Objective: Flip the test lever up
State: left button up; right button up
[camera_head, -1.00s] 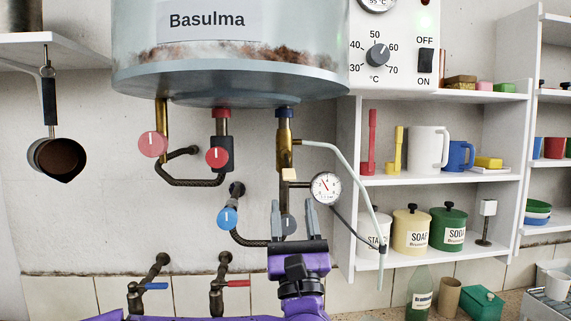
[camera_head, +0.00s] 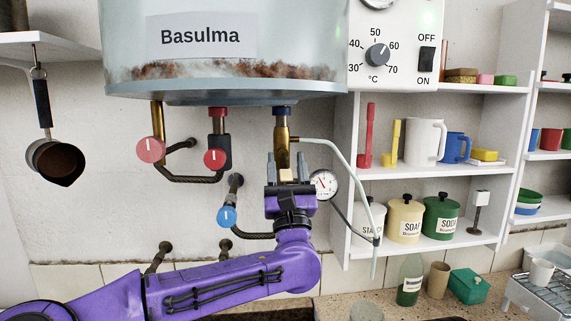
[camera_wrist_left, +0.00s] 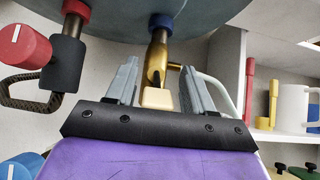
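The test lever shows as a small cream block (camera_head: 287,175) at the lower part of the brass safety valve (camera_head: 281,142), under the blue fitting of the boiler. It also shows in the left wrist view (camera_wrist_left: 158,97), below the brass body. My left gripper (camera_head: 287,165) is open, pointing up, with one finger on each side of the cream block in the picture. In the left wrist view the fingers (camera_wrist_left: 160,78) stand apart, with visible gaps beside the block. I cannot tell whether the gripper touches it from below. My right gripper is not in view.
A pressure gauge (camera_head: 323,184) sits just right of my gripper, near a pale drain tube (camera_head: 345,170). Red knobs (camera_head: 214,159) and a blue knob (camera_head: 227,216) are to the left. The boiler (camera_head: 225,90) hangs above. A white shelf (camera_head: 430,171) stands at right.

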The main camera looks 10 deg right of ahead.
pick_arm(q)
grip_shut()
jog(key=shift+s+r+g+p, duration=0.2)
jog(key=shift+r+g+p, duration=0.35)
jog(key=shift+g, duration=0.45)
jog(key=shift+r+g+p, duration=0.3)
jog(key=shift+g+p, duration=0.55)
jog(key=shift+g, duration=0.25)
jog(key=shift+r+g+p, duration=0.3)
jog(key=shift+g+p, duration=0.95)
jog(key=shift+g, duration=0.15)
jog(key=shift+o, duration=0.6)
grip_release()
